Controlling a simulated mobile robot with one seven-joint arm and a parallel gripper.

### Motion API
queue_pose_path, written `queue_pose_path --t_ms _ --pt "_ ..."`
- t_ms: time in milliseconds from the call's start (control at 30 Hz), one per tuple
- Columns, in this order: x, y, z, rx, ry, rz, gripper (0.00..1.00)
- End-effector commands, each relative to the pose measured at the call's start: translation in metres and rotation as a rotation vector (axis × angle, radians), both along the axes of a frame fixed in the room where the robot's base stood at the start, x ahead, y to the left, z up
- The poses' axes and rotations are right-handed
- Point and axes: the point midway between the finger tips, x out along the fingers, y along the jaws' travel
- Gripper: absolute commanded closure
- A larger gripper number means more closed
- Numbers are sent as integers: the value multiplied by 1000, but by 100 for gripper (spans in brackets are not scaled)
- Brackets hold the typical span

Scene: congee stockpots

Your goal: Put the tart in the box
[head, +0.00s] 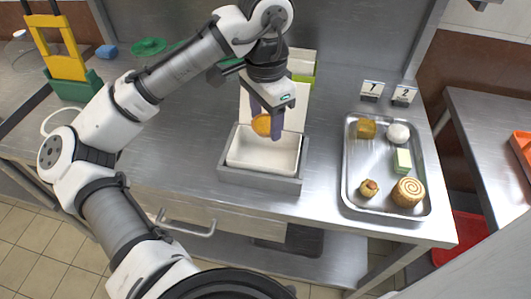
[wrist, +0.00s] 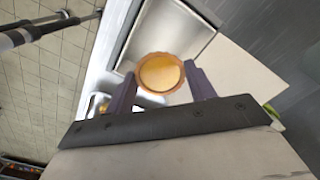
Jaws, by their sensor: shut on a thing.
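The tart (head: 261,125) is round with an orange-yellow filling. It also shows in the wrist view (wrist: 161,73), with a brown crust, between the two fingers. My gripper (head: 266,125) is shut on the tart and holds it above the box; the gripper also shows in the wrist view (wrist: 160,82). The box (head: 234,159) is open, with a white inside and its pale lid raised at the back, and it sits in a grey holder (head: 260,180) on the steel counter. In the head view the fingers hide part of the lid and of the tart.
A metal tray (head: 385,205) at right holds several pastries, including a spiral bun (head: 408,191) and a green-white block (head: 402,161). Number cards (head: 372,89) stand behind it. A yellow and green stand (head: 65,60) is at far left. The counter between box and tray is clear.

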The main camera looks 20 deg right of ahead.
Motion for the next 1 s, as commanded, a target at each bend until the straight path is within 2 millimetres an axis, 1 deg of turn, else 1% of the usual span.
queue_pose_path --t_ms 33,100,200,433,633,733,1000 --pt "0 1 -15 0 4 1 68" --pt "0 1 -31 2 2 3 68" --pt "0 1 -50 2 0 2 68" --pt "0 1 -71 1 1 2 68" --pt "0 1 -101 2 0 4 68" --pt "0 1 -107 0 0 3 68" --pt "0 0 -108 0 0 2 68"
